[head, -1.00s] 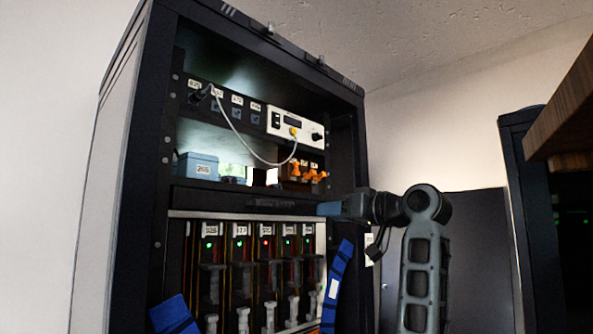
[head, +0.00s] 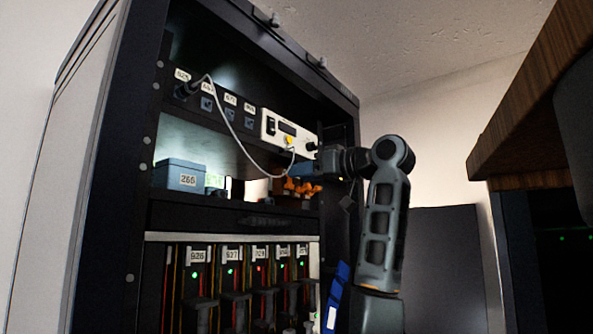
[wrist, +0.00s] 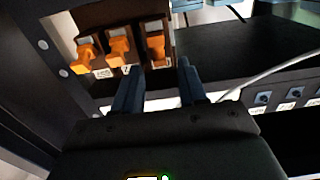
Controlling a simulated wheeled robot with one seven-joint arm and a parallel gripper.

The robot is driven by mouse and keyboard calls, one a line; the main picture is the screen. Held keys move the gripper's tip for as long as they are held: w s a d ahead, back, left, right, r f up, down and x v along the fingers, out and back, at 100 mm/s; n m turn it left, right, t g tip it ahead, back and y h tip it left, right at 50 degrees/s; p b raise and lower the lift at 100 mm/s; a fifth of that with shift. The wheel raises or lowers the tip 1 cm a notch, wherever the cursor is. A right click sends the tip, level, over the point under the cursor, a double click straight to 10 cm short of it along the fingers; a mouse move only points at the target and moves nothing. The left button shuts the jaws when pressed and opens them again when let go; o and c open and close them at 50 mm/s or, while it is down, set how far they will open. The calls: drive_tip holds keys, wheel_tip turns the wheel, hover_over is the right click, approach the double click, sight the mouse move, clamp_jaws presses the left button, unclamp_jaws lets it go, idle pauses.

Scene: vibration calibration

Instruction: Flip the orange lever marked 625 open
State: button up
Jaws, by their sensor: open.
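Three orange levers show on a brown block (wrist: 98,17) in the wrist view: a left one (wrist: 82,52), a middle one (wrist: 118,48) and a right one (wrist: 156,45). White labels sit beside them, but I cannot read which is 625. In the head view the orange levers (head: 298,187) are bunched on the rack's middle shelf, partly behind my gripper. My gripper (wrist: 161,67) is open and empty. Its fingertips point toward the block, close to the right lever in the wrist view; I cannot tell whether they touch it.
A blue box (head: 180,175) marked 265 stands left on the same shelf. A white instrument (head: 288,132) is above, with a grey cable (head: 228,125) looping down near the levers. The rack's dark side frame (wrist: 35,60) is close by. A wooden top (head: 520,110) overhangs at right.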

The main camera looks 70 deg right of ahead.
drive_tip(key=shift+x, duration=1.15)
clamp_jaws()
